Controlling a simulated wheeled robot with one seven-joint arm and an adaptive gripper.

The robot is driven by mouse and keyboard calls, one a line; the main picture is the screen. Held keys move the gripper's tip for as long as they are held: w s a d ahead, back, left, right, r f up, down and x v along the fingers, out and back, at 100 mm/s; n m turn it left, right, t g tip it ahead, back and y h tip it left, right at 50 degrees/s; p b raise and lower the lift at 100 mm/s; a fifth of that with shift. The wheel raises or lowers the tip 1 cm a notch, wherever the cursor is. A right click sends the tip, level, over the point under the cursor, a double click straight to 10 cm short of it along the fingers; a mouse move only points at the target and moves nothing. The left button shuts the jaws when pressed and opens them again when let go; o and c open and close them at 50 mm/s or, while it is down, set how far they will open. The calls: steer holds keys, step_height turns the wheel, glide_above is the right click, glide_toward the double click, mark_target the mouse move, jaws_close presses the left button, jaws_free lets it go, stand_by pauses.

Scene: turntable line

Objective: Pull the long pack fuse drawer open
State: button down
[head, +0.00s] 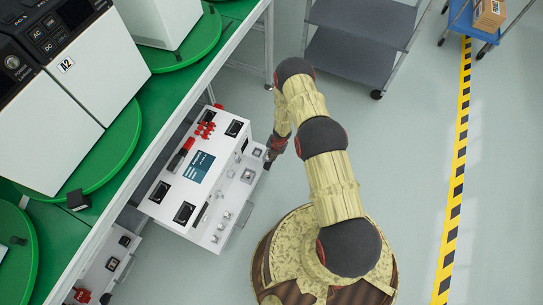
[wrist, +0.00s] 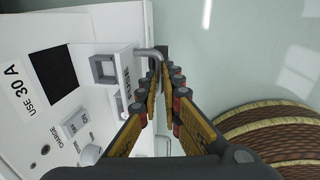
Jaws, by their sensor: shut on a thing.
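The long pack (head: 196,172) is a white box with a blue label and red parts on top, at the edge of the green table. In the wrist view its white face (wrist: 30,120) carries a "30 A" label. The fuse drawer (wrist: 124,80) is a small white-fronted part there with dark lettering. A grey bar handle (wrist: 150,52) sticks out from it. My gripper (wrist: 158,75) is shut on this handle, which partly hides between the fingers. In the head view my gripper (head: 268,163) is at the pack's right side. How far the drawer stands out is hard to tell.
Green turntables (head: 112,150) with white units stand on the table at the left. Another white pack (head: 110,265) is at the lower left. A grey cart (head: 350,55) stands at the top. The floor (head: 420,180) to the right is clear up to a yellow-black line.

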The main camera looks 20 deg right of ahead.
steer(key=shift+s+d, duration=0.1)
steer(key=c, duration=2)
jaws_free()
steer(key=shift+o, duration=0.2)
step_height(320, 180, up, 12)
steer(key=s+d, duration=0.1)
steer(key=shift+s+d, duration=0.25)
steer(key=shift+f, duration=0.1)
